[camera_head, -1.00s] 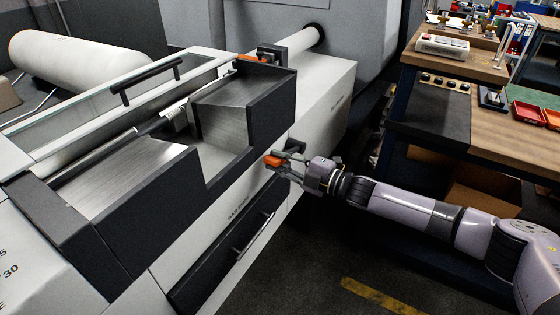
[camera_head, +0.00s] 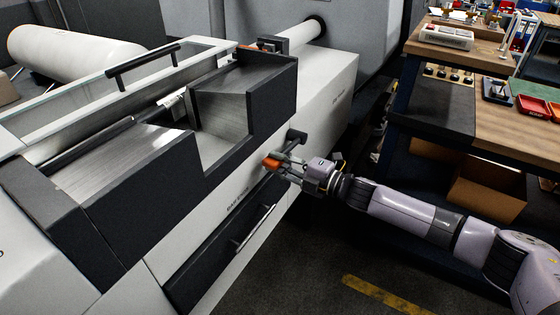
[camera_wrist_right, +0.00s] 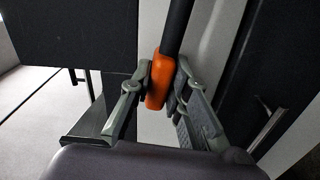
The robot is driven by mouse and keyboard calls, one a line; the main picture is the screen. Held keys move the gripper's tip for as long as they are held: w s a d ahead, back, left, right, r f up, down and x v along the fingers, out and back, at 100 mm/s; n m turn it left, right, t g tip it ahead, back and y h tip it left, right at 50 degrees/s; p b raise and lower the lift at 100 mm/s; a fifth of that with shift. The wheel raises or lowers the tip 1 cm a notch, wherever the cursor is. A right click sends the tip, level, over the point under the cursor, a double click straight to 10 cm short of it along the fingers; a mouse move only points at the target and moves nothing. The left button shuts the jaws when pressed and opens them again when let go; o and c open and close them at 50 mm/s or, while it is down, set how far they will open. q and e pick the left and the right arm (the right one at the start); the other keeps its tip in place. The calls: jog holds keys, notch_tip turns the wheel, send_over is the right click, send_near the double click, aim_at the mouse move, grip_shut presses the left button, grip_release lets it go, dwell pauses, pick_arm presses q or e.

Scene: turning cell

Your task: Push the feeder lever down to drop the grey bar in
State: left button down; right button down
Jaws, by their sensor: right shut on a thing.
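The feeder lever has a dark arm (camera_head: 297,136) on the front of the bar feeder and an orange grip (camera_head: 271,162) at its end. In the head view the lever slopes down and left toward the grip. My right gripper (camera_wrist_right: 158,82) has its fingers on both sides of the orange grip (camera_wrist_right: 157,90) and is shut on it. The right gripper also shows in the head view (camera_head: 280,167). A dark rod (camera_head: 95,143) lies along the back of the feeder's metal tray (camera_head: 115,175); I cannot tell whether a grey bar is there. My left gripper is out of view.
A drawer-like dark panel with a bar handle (camera_head: 253,230) is below the lever. The feeder's raised clear cover (camera_head: 75,100) stands behind the tray. A workbench (camera_head: 505,120) with red trays is at right. The floor before the machine is clear.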

notch_tip(320, 180, down, 4)
jog(key=n+b, duration=0.1)
jog(key=b, duration=0.1)
jog(key=n+b, duration=0.2)
jog(key=shift+f, duration=0.25)
jog(key=shift+w+d+f+n+b, duration=0.15)
jog(key=shift+f+n+b, duration=0.75)
jog(key=shift+b, duration=0.15)
jog(key=shift+r, duration=0.1)
jog(key=c, duration=1.5)
grip_release()
jog(key=shift+v, duration=6.05)
jog(key=shift+c, duration=0.4)
